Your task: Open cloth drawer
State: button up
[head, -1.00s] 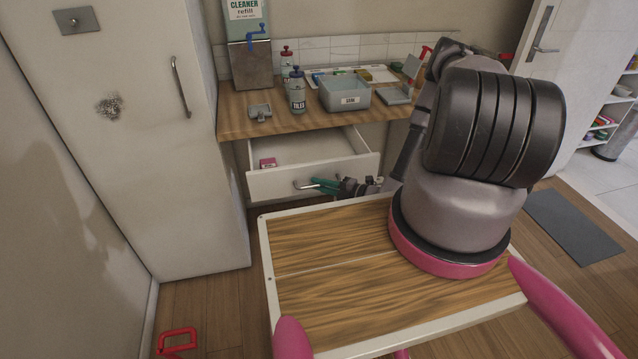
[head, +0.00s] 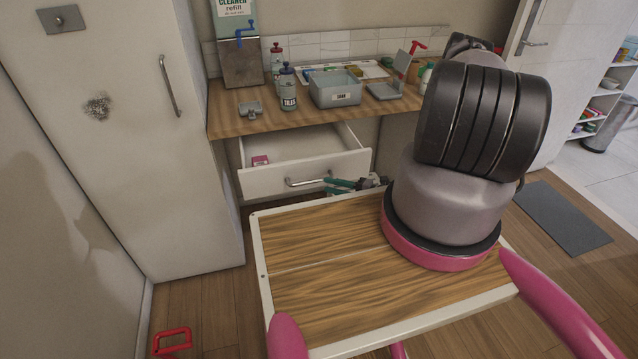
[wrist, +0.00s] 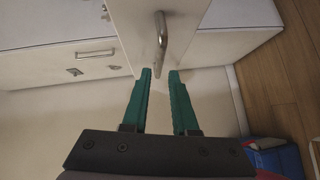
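A white drawer (head: 270,182) under the wooden counter stands pulled out in the head view. No label on it can be read. Its metal bar handle (head: 308,181) is on the front face, and a small pink-red item (head: 260,160) lies inside. My gripper (head: 332,186) has green fingers and is just in front of the drawer, near the right end of the handle. In the wrist view, my gripper (wrist: 160,73) is open with an empty gap between its fingers. The drawer handle (wrist: 162,38) is beyond the fingertips and apart from them.
The counter (head: 235,122) holds a grey bin (head: 338,90), bottles (head: 288,90) and a dispenser (head: 238,50). A tall white cabinet (head: 125,130) stands at left. A red item (head: 172,341) lies on the floor. A blue and red object (wrist: 272,155) shows in the wrist view.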

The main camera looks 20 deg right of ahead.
jog(key=v, duration=0.3)
jog(key=shift+s+d, duration=0.2)
notch_tip(320, 180, up, 28)
jog(key=w+a+n+g, duration=0.1)
jog(key=n+g, duration=0.5)
jog(key=n, duration=0.5)
jog(key=w+a+n+g, duration=0.2)
jog(key=n+g, duration=0.3)
jog(key=n, duration=0.7)
jog(key=s+r+n+t+h, duration=0.3)
jog(key=s+r+n+h, duration=0.2)
jog(key=r+n, duration=0.4)
jog(key=s+r+n+t+h, duration=0.3)
jog(key=s+r+n, duration=0.5)
jog(key=r, duration=1)
jog(key=d+n+h, duration=0.1)
jog(key=n, duration=0.1)
jog(key=shift+s+r+n+t+h, duration=0.15)
jog(key=shift+r+n+t+h, duration=0.15)
jog(key=shift+r+t+h, duration=0.1)
